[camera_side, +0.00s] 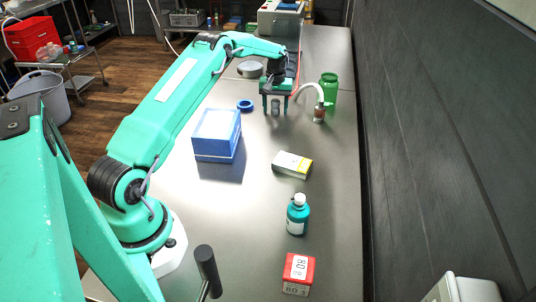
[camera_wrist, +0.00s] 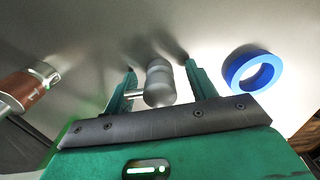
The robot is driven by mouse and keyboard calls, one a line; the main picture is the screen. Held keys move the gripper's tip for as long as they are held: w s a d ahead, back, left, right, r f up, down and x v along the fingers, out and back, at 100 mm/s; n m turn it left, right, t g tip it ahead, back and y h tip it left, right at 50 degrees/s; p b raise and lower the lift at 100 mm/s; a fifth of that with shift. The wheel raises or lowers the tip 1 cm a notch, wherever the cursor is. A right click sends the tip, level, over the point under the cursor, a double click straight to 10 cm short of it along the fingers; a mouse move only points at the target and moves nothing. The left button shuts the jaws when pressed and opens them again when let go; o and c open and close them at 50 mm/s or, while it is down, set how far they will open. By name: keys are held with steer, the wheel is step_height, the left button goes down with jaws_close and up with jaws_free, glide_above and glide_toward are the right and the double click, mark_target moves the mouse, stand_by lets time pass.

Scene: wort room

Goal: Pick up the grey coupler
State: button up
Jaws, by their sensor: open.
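The grey coupler (camera_wrist: 158,84) is a short rounded metal piece with a stub on its left side. In the wrist view it sits between the two green fingers of my gripper (camera_wrist: 160,70). The fingers are open. Its stub reaches to the left finger; I cannot tell whether it touches. In the side view my gripper (camera_side: 275,107) points down at the far part of the table, with the coupler (camera_side: 275,102) small between the fingers.
A blue ring (camera_side: 245,106) lies left of my gripper. A brown fitting (camera_side: 319,113) with a pale hose and a green container (camera_side: 329,88) stand to the right. A blue box (camera_side: 216,134), a yellow-white box (camera_side: 292,164), a teal bottle (camera_side: 297,215) and a red box (camera_side: 298,272) stand nearer.

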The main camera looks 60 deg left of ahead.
mark_target(276, 100)
stand_by(0.4)
steer(key=c, duration=1.1)
steer(key=shift+o, duration=0.2)
steer(key=shift+r, duration=0.2)
steer(key=shift+r, duration=0.55)
steer(key=r, duration=0.3)
steer(key=shift+d, duration=0.2)
steer(key=d+r, duration=0.6)
steer(key=d, duration=0.5)
steer(key=shift+s+d+r, duration=0.15)
steer(key=shift+s+r, duration=0.1)
steer(key=shift+r, duration=0.05)
